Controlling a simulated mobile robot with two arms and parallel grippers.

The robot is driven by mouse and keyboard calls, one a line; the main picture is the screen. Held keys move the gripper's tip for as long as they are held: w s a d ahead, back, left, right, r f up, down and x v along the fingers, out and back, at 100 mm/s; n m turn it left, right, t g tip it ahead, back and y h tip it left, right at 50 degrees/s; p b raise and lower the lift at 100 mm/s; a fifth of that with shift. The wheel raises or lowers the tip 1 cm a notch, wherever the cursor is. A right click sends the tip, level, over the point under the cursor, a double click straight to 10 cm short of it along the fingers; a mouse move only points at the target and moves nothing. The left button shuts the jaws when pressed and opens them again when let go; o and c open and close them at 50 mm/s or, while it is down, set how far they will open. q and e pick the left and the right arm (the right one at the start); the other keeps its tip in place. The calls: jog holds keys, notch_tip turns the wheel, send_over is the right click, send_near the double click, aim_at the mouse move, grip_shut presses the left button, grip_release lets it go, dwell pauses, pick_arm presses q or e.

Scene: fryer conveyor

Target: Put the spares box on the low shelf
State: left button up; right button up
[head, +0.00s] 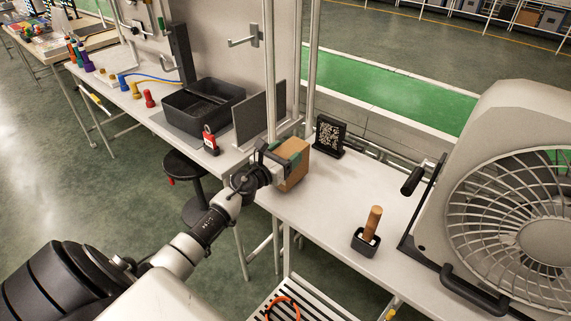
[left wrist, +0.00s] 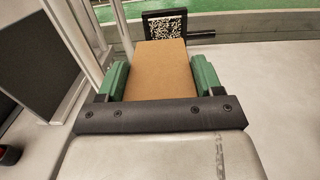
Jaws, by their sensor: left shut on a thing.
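The spares box, a plain brown cardboard box (head: 293,170), is at the left end of the right-hand white table. My left gripper (head: 283,152) is shut on it, with a green finger pad on each side. In the left wrist view the box (left wrist: 160,72) fills the space between the two green pads. I cannot tell whether its underside touches the table top. A low slatted shelf (head: 332,304) shows below the table at the bottom edge, partly cut off, with an orange ring on it. My right gripper is not in view.
A black code stand (head: 329,136) is just behind the box. A small black holder with a wooden handle (head: 370,230) and a large fan (head: 515,215) stand to the right. A black bin (head: 203,103) and red padlock (head: 210,139) are left. Upright posts stand close beside my gripper.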

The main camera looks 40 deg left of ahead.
pick_arm(q)
jog(key=shift+w+f, duration=0.15)
jog(key=shift+f, duration=0.45)
jog(key=shift+r, duration=0.1)
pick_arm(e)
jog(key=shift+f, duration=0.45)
pick_arm(q)
jog(key=shift+f+b, duration=0.2)
jog(key=shift+b, duration=0.1)
jog(key=o, duration=1.6)
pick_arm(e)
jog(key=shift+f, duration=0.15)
